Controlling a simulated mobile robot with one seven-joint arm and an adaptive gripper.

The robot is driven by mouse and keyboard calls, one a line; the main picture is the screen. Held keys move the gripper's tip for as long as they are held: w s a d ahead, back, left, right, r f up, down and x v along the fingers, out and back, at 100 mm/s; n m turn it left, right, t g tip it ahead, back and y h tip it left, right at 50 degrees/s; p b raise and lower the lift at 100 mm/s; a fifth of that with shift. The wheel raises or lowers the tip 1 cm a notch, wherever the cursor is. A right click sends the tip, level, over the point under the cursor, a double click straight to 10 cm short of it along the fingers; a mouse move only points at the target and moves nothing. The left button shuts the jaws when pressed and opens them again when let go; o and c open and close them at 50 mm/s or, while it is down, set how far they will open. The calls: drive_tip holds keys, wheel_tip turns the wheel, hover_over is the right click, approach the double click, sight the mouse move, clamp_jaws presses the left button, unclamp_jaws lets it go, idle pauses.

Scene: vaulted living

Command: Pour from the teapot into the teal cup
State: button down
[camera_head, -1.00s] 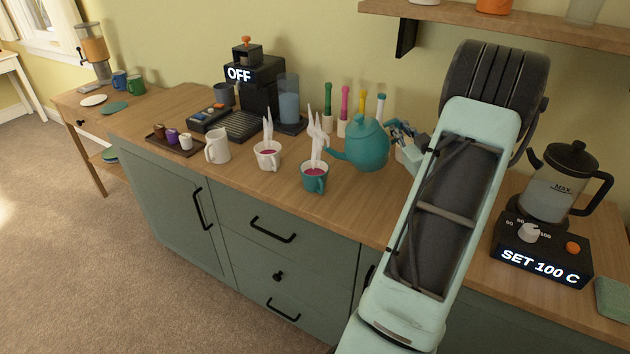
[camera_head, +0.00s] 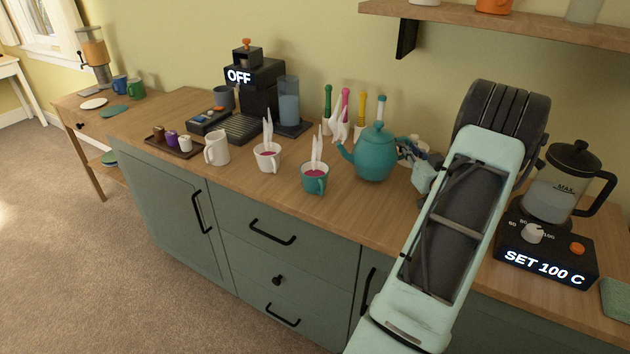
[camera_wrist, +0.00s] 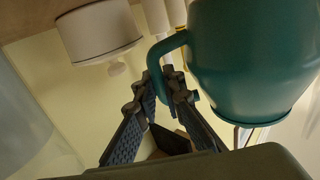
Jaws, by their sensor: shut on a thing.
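The teal teapot (camera_head: 375,155) is roughly upright, to the right of and behind the teal cup. Its spout points left toward the cup, and pale steam shows at the spout. My gripper (camera_head: 410,154) is shut on the teapot's handle at its right side. The wrist view shows the fingers (camera_wrist: 164,88) around the handle and the teapot body (camera_wrist: 250,60) beside them. I cannot tell whether the teapot's base touches the counter. The teal cup (camera_head: 315,183) stands upright on the counter with dark red liquid inside and steam above it.
A white cup (camera_head: 267,161) with red liquid and a white mug (camera_head: 217,149) stand left of the teal cup. Coloured-handled items (camera_head: 345,108) stand behind. A kettle (camera_head: 565,185) on its base is at right. The counter front (camera_head: 255,190) is clear.

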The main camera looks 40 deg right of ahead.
drive_tip(key=shift+a+f, duration=0.15)
drive_tip(key=shift+f, duration=0.15)
drive_tip(key=shift+w+r+p, duration=0.1)
drive_tip(key=shift+r+p, duration=0.9)
drive_tip(key=shift+r, duration=1)
